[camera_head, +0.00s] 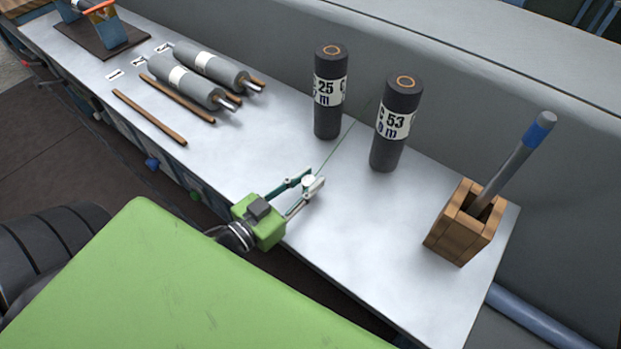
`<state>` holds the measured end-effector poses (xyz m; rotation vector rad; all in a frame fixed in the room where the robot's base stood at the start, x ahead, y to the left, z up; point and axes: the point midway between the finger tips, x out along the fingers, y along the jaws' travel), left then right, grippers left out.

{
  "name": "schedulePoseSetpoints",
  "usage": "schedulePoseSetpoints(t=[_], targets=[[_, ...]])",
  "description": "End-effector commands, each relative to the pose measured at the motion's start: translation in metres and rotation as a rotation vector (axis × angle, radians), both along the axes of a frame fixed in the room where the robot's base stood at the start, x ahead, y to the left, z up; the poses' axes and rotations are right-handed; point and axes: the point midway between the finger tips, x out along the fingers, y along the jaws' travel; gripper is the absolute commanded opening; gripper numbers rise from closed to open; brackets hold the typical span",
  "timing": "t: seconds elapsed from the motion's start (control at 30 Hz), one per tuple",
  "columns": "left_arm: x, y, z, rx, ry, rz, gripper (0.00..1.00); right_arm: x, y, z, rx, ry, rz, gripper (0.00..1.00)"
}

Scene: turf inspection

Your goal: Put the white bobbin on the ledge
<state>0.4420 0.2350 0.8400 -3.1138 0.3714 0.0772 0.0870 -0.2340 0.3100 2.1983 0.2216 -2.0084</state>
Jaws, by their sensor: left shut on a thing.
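My left gripper (305,187), with a green body, is shut on the small white bobbin (308,181) above the front part of the pale worktop. The fingers hide part of the bobbin. A thin green line (343,143) runs from near the bobbin up to the right, passing between two dark cylinders. The long grey raised surface (450,62) behind the worktop looks like the ledge; its visible top is bare here. The bobbin is apart from it. My right gripper is not in view.
Dark cylinders marked 25 (327,115) and 53 (393,145) stand upright behind the gripper. A wooden box (460,240) holding a blue-banded rod (520,150) stands at right. Grey rollers (185,82) and brown rods (150,118) lie at left. The worktop (350,240) is clear near the front.

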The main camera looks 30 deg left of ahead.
Motion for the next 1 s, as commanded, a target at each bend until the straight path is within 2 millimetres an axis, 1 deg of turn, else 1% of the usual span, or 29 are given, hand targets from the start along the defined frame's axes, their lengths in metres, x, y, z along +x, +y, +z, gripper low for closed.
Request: schedulePoseSetpoints(t=[0.03, 0.07, 0.1, 0.17, 0.43, 0.6, 0.63, 0.67, 0.7, 1.0], targets=[[0.0085, -0.0022, 0.0007, 0.001, -0.004, -0.002, 0.05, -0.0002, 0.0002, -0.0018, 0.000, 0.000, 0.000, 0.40], [0.0121, -0.0029, 0.0010, 0.002, -0.005, -0.001, 0.05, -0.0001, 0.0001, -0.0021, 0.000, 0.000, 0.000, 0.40], [0.0102, -0.0029, -0.0040, 0.002, 0.000, -0.001, 0.05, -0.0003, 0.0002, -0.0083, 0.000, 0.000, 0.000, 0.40], [0.0095, -0.0027, -0.0042, 0.001, 0.000, -0.001, 0.05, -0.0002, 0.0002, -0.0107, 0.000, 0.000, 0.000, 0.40], [0.0093, -0.0027, -0.0016, 0.000, 0.000, 0.000, 0.05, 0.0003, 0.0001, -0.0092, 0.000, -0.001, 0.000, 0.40], [0.0091, -0.0026, -0.0065, -0.001, 0.000, 0.000, 0.05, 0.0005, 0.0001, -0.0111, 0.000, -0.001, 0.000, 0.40], [0.0092, -0.0026, -0.0055, 0.000, 0.000, 0.000, 0.28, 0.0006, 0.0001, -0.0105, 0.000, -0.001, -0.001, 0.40], [0.0091, -0.0027, -0.0053, 0.000, 0.000, 0.000, 0.36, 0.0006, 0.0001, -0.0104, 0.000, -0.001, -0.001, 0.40], [0.0091, -0.0027, -0.0053, 0.000, 0.000, 0.000, 0.37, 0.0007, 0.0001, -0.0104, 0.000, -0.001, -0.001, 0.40], [0.0091, -0.0027, -0.0045, 0.000, 0.000, -0.001, 0.37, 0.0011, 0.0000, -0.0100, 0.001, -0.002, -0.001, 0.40]])
